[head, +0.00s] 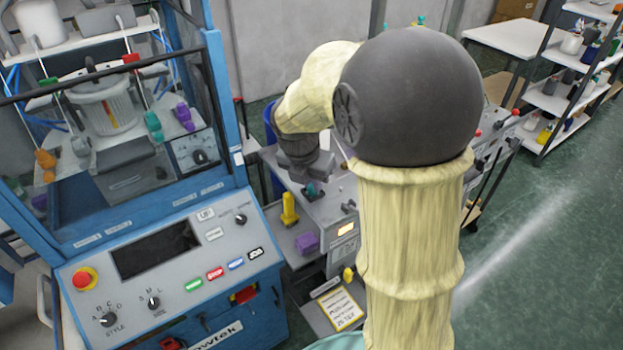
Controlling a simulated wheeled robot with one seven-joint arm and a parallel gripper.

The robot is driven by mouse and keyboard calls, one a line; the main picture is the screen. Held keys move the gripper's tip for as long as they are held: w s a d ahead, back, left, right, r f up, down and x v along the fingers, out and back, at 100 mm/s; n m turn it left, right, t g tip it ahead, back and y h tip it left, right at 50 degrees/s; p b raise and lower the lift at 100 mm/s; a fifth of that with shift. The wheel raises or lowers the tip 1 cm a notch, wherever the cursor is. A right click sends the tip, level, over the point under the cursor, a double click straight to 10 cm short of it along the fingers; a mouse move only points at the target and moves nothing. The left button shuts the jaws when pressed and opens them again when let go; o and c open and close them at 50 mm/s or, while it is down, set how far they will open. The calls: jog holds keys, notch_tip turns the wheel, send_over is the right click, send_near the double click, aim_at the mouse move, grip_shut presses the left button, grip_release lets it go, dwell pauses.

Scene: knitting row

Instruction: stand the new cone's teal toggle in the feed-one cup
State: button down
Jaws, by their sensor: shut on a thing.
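My gripper (309,180) is small and partly hidden behind my own arm, above a grey bench (285,185) right of the blue knitting machine (225,110). It is shut on a small teal piece (312,189), which looks like the teal toggle. I cannot tell whether the toggle touches the bench or a cup. The feed-one cup cannot be made out. A yellow upright piece (289,209) stands just left of and nearer than the gripper. A purple piece (306,243) sits below it.
Inside the machine hang another teal toggle (153,125), a purple one (183,115) and an orange one (45,159). The sloped control panel (175,255) has a red stop button (84,279). Shelves (555,100) and a white table (520,40) stand at the back right. Floor at right is clear.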

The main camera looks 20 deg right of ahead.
jog(key=c, duration=1.4)
grip_release()
jog(key=shift+o, duration=0.2)
jog(key=shift+r, duration=0.1)
jog(key=b+v, duration=0.1)
jog(key=v, duration=1.6)
